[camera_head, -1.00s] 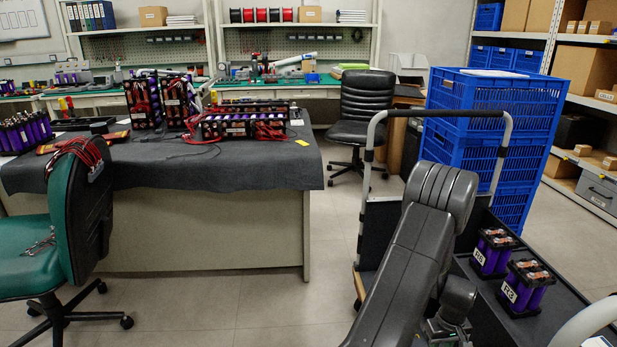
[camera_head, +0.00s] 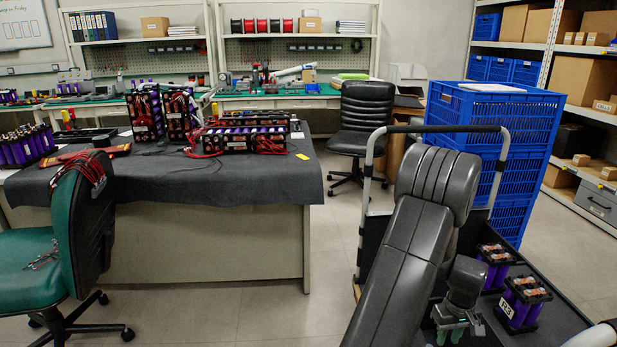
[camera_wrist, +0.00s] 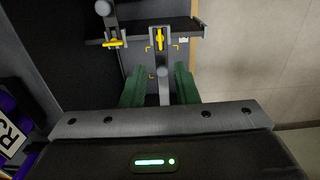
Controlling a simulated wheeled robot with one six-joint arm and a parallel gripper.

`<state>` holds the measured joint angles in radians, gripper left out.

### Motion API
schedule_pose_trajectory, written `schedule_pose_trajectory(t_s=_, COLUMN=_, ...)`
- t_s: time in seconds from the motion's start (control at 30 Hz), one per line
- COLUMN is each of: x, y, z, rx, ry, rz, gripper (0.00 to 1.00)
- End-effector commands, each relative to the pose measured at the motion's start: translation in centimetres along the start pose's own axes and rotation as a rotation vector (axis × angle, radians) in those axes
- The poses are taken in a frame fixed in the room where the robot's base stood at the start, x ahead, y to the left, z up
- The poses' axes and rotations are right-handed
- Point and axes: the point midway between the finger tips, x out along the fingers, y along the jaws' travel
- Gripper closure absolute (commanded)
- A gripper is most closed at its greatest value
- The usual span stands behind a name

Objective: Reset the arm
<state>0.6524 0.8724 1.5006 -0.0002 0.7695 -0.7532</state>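My dark grey arm reaches forward and then down over the black-decked cart (camera_head: 560,310). My gripper (camera_head: 452,330) points down at the lower right of the body view, left of the battery modules. In the wrist view my gripper (camera_wrist: 160,85) shows two green fingers standing apart. Nothing is held between them. Below the gap are a grey cart part and a yellow latch (camera_wrist: 160,40), which I do not appear to touch.
A purple battery module labelled R3 (camera_head: 523,303) and another module (camera_head: 495,265) stand on the cart near my gripper. The cart handle (camera_head: 440,129) and stacked blue crates (camera_head: 490,150) rise behind the arm. The workbench (camera_head: 230,185) is left, with clear floor (camera_head: 335,230) between.

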Motion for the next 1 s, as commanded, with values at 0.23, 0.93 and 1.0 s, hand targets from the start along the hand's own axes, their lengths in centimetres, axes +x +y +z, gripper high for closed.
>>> schedule_pose_trajectory(t_s=0.23, x=1.3, y=-0.1, z=0.1, rx=0.000, ry=-0.003, rz=-0.003, gripper=0.73)
schedule_pose_trajectory(t_s=0.93, x=11.7, y=0.0, z=0.0, rx=0.125, ry=0.001, rz=0.001, gripper=0.73)
schedule_pose_trajectory(t_s=1.0, x=11.7, y=0.0, z=0.0, rx=0.184, ry=0.001, rz=0.001, gripper=0.73)
